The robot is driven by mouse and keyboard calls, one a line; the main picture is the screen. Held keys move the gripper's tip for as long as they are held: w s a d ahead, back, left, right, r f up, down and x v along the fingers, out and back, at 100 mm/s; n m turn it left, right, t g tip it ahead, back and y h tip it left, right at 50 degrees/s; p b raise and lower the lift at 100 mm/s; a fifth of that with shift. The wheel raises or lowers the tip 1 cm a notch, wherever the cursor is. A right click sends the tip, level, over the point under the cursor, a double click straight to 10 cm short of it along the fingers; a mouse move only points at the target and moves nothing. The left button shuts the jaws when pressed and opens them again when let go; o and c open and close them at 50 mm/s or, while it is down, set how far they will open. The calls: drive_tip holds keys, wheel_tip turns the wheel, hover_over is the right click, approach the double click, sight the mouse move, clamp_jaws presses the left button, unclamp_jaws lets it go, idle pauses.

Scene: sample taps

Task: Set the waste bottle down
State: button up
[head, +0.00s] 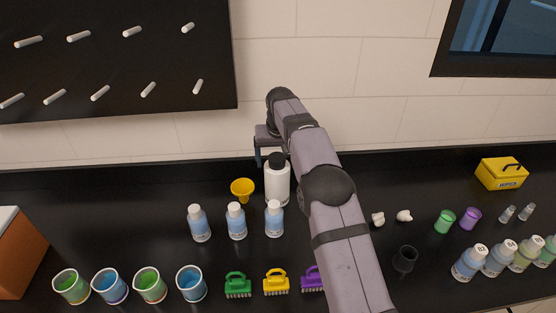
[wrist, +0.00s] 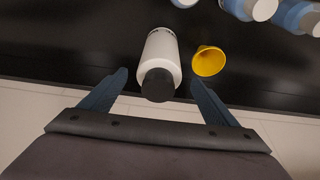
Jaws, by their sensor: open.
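The waste bottle (head: 277,186) is a white bottle with a black cap. It stands upright on the black bench near the back wall, partly beside my arm in the head view. In the wrist view the waste bottle (wrist: 161,52) shows between and just beyond my finger tips, with its black cap towards me. My gripper (wrist: 158,82) is open, with a blue finger on each side of the bottle and a visible gap to both. In the head view my gripper (head: 260,152) is partly hidden behind my own wrist.
A yellow funnel (head: 242,188) is close to the bottle's left. Several blue sample bottles (head: 236,222) stand in front. Beakers (head: 150,286) and coloured brushes (head: 276,283) line the front. A black pegboard (head: 110,70) hangs behind. A yellow wipes box (head: 501,173) is far right.

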drive_tip(key=shift+v, duration=0.95)
drive_tip(key=shift+s+d, duration=0.25)
drive_tip(key=shift+s, duration=0.1)
drive_tip(key=s+d+f+g, duration=0.1)
drive_tip(key=s+d+f, duration=0.1)
drive_tip(key=s, duration=1.1)
drive_tip(key=s+d+f+g, duration=0.1)
drive_tip(key=s+d+f, duration=0.2)
drive_tip(key=s, duration=1.1)
drive_tip(key=s+d+f+g, duration=0.1)
drive_tip(key=s+d+f, duration=0.1)
drive_tip(key=s, duration=1.1)
drive_tip(key=shift+s+d+f, duration=0.25)
drive_tip(key=shift+s+d, duration=0.15)
drive_tip(key=shift+d, duration=0.05)
drive_tip(key=shift+f, duration=0.15)
drive_tip(key=shift+f+b, duration=0.3)
drive_tip(key=shift+b, duration=0.3)
